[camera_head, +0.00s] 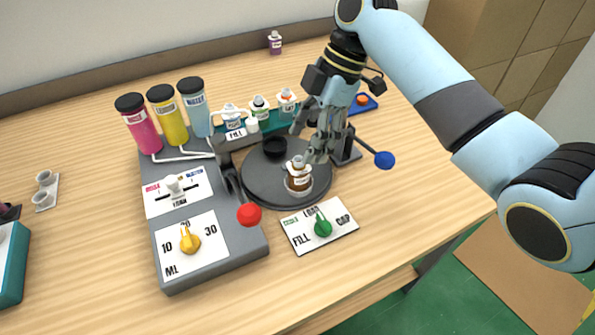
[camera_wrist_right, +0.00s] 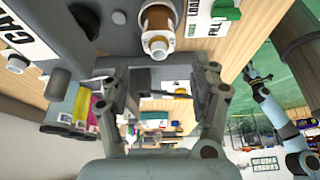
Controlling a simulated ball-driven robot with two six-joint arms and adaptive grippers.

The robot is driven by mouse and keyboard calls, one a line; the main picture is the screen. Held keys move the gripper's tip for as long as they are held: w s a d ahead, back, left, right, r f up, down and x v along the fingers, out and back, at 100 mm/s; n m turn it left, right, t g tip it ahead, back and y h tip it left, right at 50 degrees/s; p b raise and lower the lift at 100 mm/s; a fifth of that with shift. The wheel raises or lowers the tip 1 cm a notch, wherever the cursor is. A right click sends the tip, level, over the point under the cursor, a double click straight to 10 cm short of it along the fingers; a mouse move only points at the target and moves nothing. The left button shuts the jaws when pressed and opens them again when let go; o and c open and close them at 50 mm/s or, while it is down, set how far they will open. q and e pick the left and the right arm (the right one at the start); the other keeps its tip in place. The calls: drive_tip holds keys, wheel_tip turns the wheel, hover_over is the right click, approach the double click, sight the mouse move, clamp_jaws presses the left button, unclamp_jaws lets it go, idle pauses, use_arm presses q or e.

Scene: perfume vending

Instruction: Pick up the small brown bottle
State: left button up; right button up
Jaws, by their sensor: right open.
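The small brown bottle (camera_head: 298,183) stands upright on the dark round turntable (camera_head: 258,190), near its front right edge. It has a white neck and a pale label band. In the right wrist view the bottle (camera_wrist_right: 157,22) is at the top middle, its white neck pointing toward the gripper. My right gripper (camera_head: 310,142) is open, just behind and above the bottle in the head view. In the wrist view its two fingers (camera_wrist_right: 164,80) are spread with nothing between them, and the bottle lies beyond the tips. My left gripper is not in view.
A grey dispenser (camera_head: 215,262) with pink, yellow and blue cylinders stands left of the turntable. A red-knobbed lever (camera_head: 249,214) and a blue-knobbed lever (camera_head: 385,160) flank it. A green-knob panel (camera_head: 343,228) lies in front. Several small bottles stand behind. The front right table is clear.

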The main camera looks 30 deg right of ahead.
sight(298, 159)
drive_tip(key=p+x, duration=0.1)
drive_tip(key=x, duration=0.3)
drive_tip(key=shift+w+f, duration=0.1)
drive_tip(key=shift+f, duration=0.25)
drive_tip(key=shift+a+f, duration=0.1)
drive_tip(key=shift+f, duration=0.1)
drive_tip(key=c, duration=1)
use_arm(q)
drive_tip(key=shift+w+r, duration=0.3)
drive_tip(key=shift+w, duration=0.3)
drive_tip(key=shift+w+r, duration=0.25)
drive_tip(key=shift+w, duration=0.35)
use_arm(e)
drive_tip(key=shift+c, duration=0.7)
